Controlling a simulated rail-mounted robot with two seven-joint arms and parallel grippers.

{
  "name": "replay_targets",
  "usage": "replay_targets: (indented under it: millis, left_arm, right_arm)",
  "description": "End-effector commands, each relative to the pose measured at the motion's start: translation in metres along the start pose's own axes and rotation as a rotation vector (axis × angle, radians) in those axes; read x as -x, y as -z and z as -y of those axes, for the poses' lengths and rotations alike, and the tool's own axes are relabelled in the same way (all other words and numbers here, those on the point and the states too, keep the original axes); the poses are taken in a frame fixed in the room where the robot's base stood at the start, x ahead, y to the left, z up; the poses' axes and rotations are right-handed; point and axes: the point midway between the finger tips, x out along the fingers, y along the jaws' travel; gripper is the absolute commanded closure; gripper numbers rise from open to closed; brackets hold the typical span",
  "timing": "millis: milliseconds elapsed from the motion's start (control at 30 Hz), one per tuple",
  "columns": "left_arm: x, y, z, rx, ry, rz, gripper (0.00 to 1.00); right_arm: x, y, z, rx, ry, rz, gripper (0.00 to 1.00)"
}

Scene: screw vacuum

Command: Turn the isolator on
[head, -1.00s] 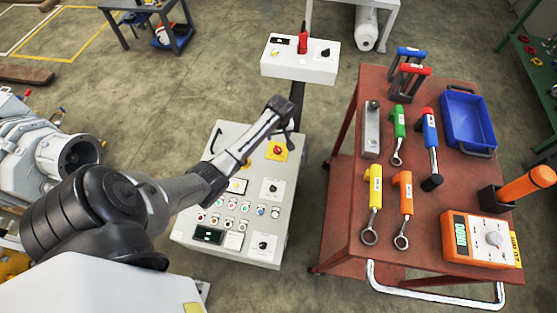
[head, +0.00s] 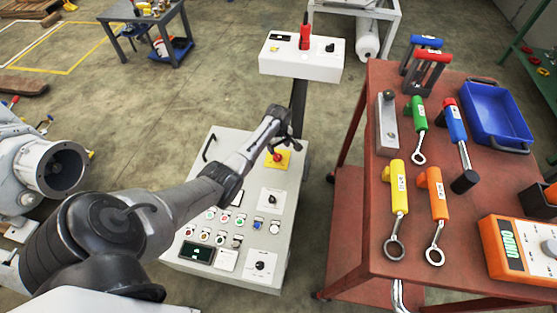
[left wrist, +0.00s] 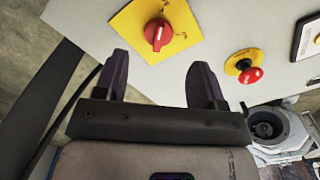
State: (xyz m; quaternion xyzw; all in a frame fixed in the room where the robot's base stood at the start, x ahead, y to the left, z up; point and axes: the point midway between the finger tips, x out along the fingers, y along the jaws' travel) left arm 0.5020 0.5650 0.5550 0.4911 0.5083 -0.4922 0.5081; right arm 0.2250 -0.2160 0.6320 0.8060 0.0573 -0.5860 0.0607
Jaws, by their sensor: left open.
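The isolator is a red rotary knob on a yellow square plate (head: 284,162) on the light grey control panel. In the left wrist view the red knob (left wrist: 158,34) sits just beyond the fingertips, its grip bar roughly upright in the picture. My left gripper (head: 288,142) is over the upper part of the panel, beside the isolator. In the left wrist view my left gripper (left wrist: 159,72) is open and empty, with its two dark fingers on either side of a line to the knob. The fingers appear apart from the knob. My right gripper is not in view.
A red mushroom button (left wrist: 250,74) sits on a yellow ring to the right of the isolator in the left wrist view. The panel (head: 240,276) has several buttons and dials. A white control box (head: 300,68) stands behind. A red tool table (head: 350,222) stands right.

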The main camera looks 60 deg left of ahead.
Motion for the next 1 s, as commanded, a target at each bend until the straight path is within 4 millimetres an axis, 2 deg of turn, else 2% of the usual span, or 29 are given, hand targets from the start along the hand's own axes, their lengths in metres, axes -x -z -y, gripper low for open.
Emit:
replay_targets:
  millis: [33,100,400,600,933,1000]
  left_arm:
    - [-0.017,0.0,0.0,0.0,0.0,0.0,0.36]
    - [-0.029,0.0,0.0,0.0,0.001,0.0,0.36]
    - [-0.063,0.0,-0.001,-0.001,-0.002,-0.001,0.36]
    - [-0.072,0.0,0.0,-0.001,-0.001,-0.001,0.36]
    - [-0.072,0.0,0.0,-0.001,-0.001,-0.001,0.36]
    - [-0.072,0.0,0.0,-0.001,-0.001,-0.001,0.41]
  right_arm:
    - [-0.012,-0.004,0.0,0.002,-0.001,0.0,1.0]
    - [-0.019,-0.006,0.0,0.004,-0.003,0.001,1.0]
    - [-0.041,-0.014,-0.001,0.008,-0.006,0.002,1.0]
    - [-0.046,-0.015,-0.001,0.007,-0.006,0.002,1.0]
    - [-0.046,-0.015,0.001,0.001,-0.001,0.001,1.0]
    - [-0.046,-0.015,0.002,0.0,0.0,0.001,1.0]
